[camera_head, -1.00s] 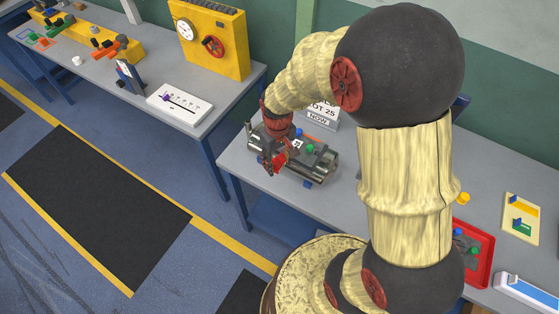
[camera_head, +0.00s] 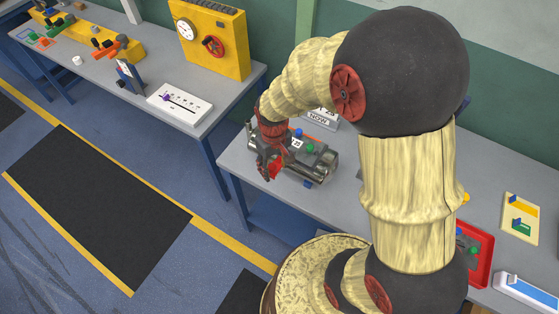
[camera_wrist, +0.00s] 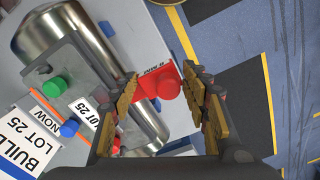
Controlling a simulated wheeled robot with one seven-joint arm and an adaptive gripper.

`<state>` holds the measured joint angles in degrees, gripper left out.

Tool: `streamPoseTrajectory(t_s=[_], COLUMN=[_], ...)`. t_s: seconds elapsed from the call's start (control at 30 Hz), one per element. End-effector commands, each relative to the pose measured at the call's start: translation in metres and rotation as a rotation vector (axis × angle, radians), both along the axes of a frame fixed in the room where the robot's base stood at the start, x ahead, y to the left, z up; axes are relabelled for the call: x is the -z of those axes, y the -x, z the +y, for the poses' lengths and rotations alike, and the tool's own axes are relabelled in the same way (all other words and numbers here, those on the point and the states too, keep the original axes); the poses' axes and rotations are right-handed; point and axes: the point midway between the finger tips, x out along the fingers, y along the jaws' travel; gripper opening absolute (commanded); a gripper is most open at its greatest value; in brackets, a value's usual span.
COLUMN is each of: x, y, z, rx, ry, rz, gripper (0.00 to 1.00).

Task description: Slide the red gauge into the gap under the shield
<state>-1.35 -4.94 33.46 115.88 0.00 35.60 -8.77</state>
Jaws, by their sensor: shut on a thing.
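The red gauge (camera_wrist: 147,83), a small plate with a round knob and a printed label, sits between my gripper's fingers. My gripper (camera_wrist: 161,76) is shut on it. In the head view my gripper (camera_head: 266,173) is at the left front end of the metal assembly, and the gauge (camera_head: 275,170) is partly hidden. The grey shield (camera_wrist: 82,68), with a "25" tag, lies along a shiny metal cylinder (camera_wrist: 50,35). The gauge is beside the cylinder's edge in the wrist view. The gap under the shield is not clearly visible.
A "BUILD LOT 25" sign (camera_wrist: 20,140) stands close to the shield. Green (camera_wrist: 54,87) and blue (camera_wrist: 69,128) knobs are near it. A red tray (camera_head: 484,262) is at right on the same table (camera_head: 238,165). Floor lies beyond the table edge.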

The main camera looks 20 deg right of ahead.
Motion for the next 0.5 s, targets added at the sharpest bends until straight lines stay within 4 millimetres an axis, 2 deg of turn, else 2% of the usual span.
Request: streamPoseTrajectory(t_s=[0.23,0.5], x=[-0.003,-0.022], y=[0.000,0.000], z=[0.000,0.000], rx=[0.000,0.000], ry=[0.000,0.000], rz=[-0.001,-0.001], gripper=[0.20,0.20])
